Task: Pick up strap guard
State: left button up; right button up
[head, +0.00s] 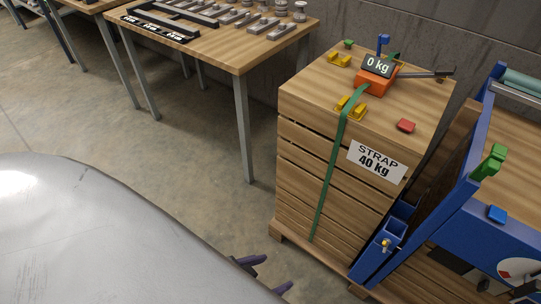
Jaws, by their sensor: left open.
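A yellow piece (351,107), which looks like a strap guard, sits at the top front edge of the slatted wooden crate (300,158), where the green strap (328,182) bends over the edge. A second, similar yellow piece (338,60) lies on the crate's top near the back left. My left gripper (272,274) shows at the bottom of the view, low and in front of the crate. Its dark fingers are apart, and I see nothing between them. It is well below and clear of both yellow pieces. My right gripper is not in view.
An orange tensioner (372,82) with a "0 kg" display stands on the crate top. A red block (405,126) and green block (348,43) lie there too. A blue frame (440,205) stands close on the right. A wooden table (240,55) with metal parts is behind left.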

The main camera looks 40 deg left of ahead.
aim_at(332, 59)
jog(key=u, duration=2.35)
jog(key=i, duration=2.15)
jog(key=z, duration=3.1)
jog(key=i, duration=0.3)
jog(key=z, duration=0.05)
